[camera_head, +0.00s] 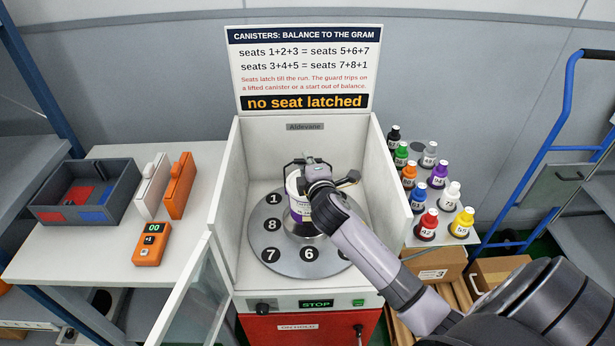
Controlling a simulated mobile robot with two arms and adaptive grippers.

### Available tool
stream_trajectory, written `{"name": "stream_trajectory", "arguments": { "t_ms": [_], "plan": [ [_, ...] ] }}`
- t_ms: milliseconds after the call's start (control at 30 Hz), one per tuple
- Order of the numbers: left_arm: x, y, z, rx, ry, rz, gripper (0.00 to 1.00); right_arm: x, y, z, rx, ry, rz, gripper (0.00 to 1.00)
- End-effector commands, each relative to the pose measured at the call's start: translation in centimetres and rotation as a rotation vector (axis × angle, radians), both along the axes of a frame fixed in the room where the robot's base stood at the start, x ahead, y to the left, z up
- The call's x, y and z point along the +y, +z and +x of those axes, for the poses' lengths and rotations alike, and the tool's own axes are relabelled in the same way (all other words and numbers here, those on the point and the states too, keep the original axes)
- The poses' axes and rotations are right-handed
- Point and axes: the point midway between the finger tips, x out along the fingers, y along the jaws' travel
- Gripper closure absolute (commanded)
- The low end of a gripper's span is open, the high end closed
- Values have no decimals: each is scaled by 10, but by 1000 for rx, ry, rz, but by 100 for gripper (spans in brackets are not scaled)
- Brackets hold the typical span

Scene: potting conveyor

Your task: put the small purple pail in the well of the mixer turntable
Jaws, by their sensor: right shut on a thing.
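The small pail (296,208), white with a purple band, is over the middle of the mixer turntable (264,254). My right gripper (304,171) is shut on the pail near its top, and my right arm covers its right side. The well is hidden behind the pail and arm, so I cannot tell whether the pail's base is in it or just above. The turntable is a grey disc with black numbered seats; 1, 8, 7 and 6 show and the seats look empty. My left gripper is not in view.
White walls (391,200) enclose the turntable on both sides, and a clear door (199,300) stands open at front left. Several coloured bottles (427,222) stand on a shelf to the right. A grey bin (120,207) and an orange meter (152,243) are on the left table.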

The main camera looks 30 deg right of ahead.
Motion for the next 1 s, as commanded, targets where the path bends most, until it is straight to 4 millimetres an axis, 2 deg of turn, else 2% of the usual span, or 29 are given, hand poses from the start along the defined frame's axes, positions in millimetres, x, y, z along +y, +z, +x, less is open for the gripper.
{"name": "stream_trajectory", "arguments": {
  "t_ms": [133, 400, 833, 867, 1000],
  "plan": [
    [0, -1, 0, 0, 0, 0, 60, 0, -4, 1, -9, 1, -3, 100],
    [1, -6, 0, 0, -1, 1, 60, 0, -39, 1, -7, 2, -2, 100],
    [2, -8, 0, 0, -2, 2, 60, 0, -46, 1, -9, 3, -3, 100],
    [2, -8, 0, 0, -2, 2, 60, 0, -50, 0, -1, 1, -1, 88],
    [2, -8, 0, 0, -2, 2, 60, 0, -50, 0, 0, 1, -1, 79]
  ]
}}
